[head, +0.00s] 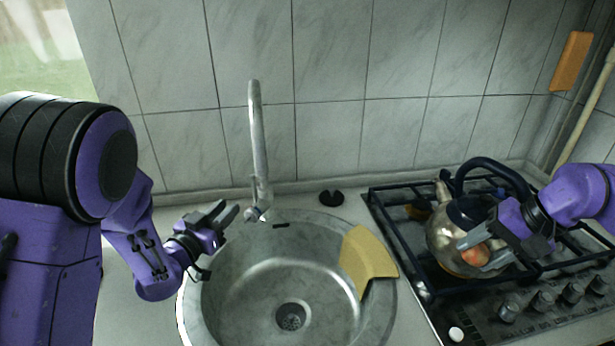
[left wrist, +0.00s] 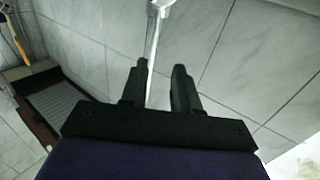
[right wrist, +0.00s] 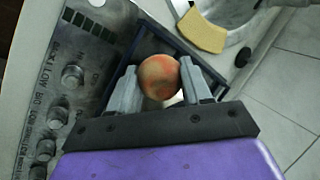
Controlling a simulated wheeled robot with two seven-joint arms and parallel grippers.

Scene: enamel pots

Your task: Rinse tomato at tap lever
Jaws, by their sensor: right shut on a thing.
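The red-orange tomato (head: 475,256) is between the fingers of my right gripper (head: 483,255), in front of the kettle and above the stove. The right wrist view shows the tomato (right wrist: 158,77) with a finger on each side of it, and the gripper is shut on it. The tap (head: 258,140) rises behind the sink (head: 231,292), with its lever (head: 254,213) low at its base. My left gripper (head: 227,212) is open and empty, just left of the lever. In the left wrist view the tap spout (left wrist: 152,50) shows beyond the open fingers.
A metal kettle (head: 443,237) with a dark handle stands on the gas stove (head: 423,290). A yellow cloth or board (head: 364,260) lies over the sink's right rim. A small black object (head: 331,197) is behind the sink. The sink bowl is empty.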

